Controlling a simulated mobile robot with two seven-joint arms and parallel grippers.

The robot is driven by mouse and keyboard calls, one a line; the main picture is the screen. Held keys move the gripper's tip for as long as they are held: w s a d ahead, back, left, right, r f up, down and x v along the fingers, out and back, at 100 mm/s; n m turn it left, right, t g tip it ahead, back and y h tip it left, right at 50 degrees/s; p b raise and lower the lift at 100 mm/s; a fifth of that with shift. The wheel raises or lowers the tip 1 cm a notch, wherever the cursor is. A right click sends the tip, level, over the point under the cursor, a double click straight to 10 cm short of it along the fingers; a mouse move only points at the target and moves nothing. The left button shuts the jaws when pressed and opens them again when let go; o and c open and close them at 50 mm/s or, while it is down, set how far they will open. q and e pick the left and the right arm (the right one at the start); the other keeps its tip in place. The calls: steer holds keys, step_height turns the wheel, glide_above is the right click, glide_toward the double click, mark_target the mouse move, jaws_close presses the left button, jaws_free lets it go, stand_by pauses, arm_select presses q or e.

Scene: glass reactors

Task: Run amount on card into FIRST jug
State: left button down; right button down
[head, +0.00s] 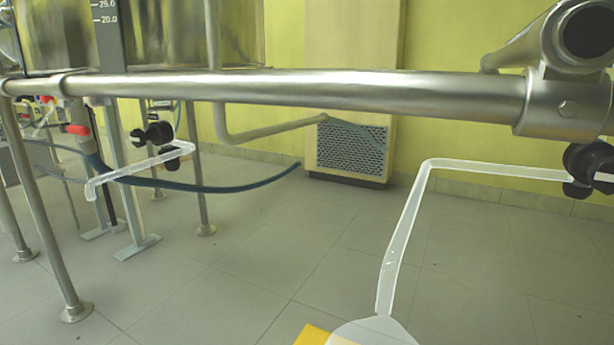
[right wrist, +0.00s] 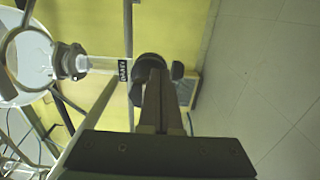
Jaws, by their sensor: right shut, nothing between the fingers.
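My right gripper (right wrist: 155,78) is shut and empty in the right wrist view. Its fingertips overlap a dark round valve knob (right wrist: 150,60); I cannot tell whether they touch it. In the head view a black valve (head: 582,168) sits at the right edge. A clear bent spout (head: 405,235) runs left from it and then down to a pale rounded top (head: 375,333) at the bottom edge, perhaps a jug, mostly cut off. A yellow piece (head: 312,336) lies beside that; no writing is readable. My left gripper is out of view.
A metal rail (head: 300,88) crosses the head view. At left, a second black valve (head: 155,133) has a clear spout (head: 135,170). A blue hose (head: 230,187) hangs behind it. A black tag (right wrist: 123,70) is near the knob. The central floor is clear.

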steer(key=shift+w+a+r, duration=0.15)
steer(key=shift+a+r, duration=0.05)
steer(key=shift+a, duration=0.05)
stand_by(0.4)
steer(key=shift+r+p, duration=0.35)
steer(key=shift+p, duration=0.1)
steer(key=shift+r+p, duration=1)
steer(key=shift+p, duration=0.1)
steer(key=shift+r, duration=0.1)
steer(key=p+v, duration=0.2)
steer(key=v, duration=0.4)
steer(key=shift+d, duration=0.25)
stand_by(0.3)
